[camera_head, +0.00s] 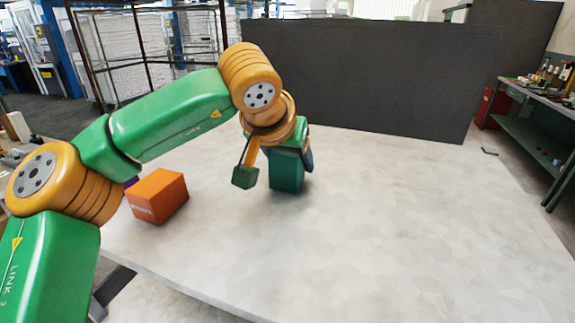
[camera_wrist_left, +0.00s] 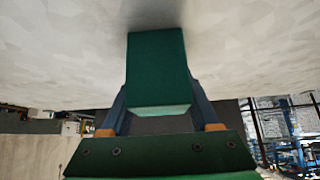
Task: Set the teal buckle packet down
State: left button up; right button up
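The teal buckle packet (camera_head: 286,172) is a dark green-teal block, upright at the middle of the pale table (camera_head: 400,220). It also fills the middle of the left wrist view (camera_wrist_left: 157,70). My left gripper (camera_wrist_left: 158,92) is shut on it, with one blue-grey finger along each side. In the head view the wrist is above the packet and one dark finger shows at its right side. The packet's lower end is at or very near the tabletop, with a soft shadow there; I cannot tell if it touches. My right gripper is not in view.
An orange box (camera_head: 158,196) stands on the table to the left, with a bit of something purple (camera_head: 131,182) behind it, mostly hidden by my arm. A dark panel (camera_head: 350,80) stands along the table's back. The table's right and front are clear.

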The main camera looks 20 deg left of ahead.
pick_arm(q)
grip_shut()
